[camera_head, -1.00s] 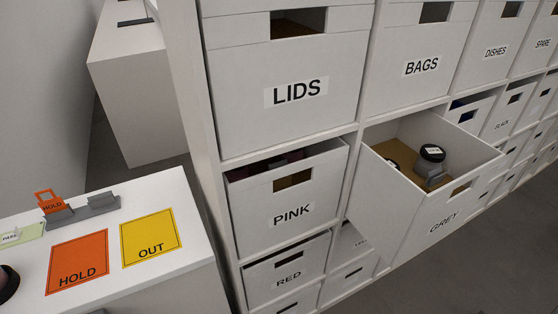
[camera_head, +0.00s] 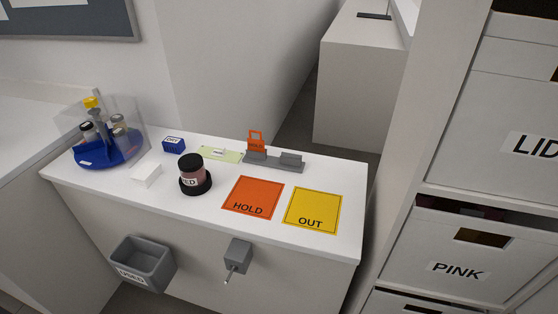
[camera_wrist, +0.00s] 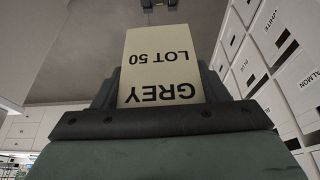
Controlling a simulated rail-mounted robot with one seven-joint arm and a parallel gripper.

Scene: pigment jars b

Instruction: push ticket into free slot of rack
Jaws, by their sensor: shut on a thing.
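A cream ticket (camera_wrist: 160,60) printed "GREY LOT 50" is in the wrist view, its text upside down. My gripper (camera_wrist: 160,92) is shut on it, with a dark finger at each side. The ticket's lower edge is hidden by the gripper body. The grey rack (camera_head: 279,166) stands at the back right of the white counter in the head view. An orange HOLD tag (camera_head: 256,137) stands upright in its left part. The rack's right part (camera_head: 291,159) shows no ticket. My gripper is not in the head view.
Orange HOLD (camera_head: 252,196) and yellow OUT (camera_head: 313,209) mats lie before the rack. A RED jar (camera_head: 192,171), blue block (camera_head: 174,144), white block (camera_head: 146,174), green card (camera_head: 232,156) and blue carousel (camera_head: 108,151) stand leftward. Labelled bins (camera_head: 460,250) are at right.

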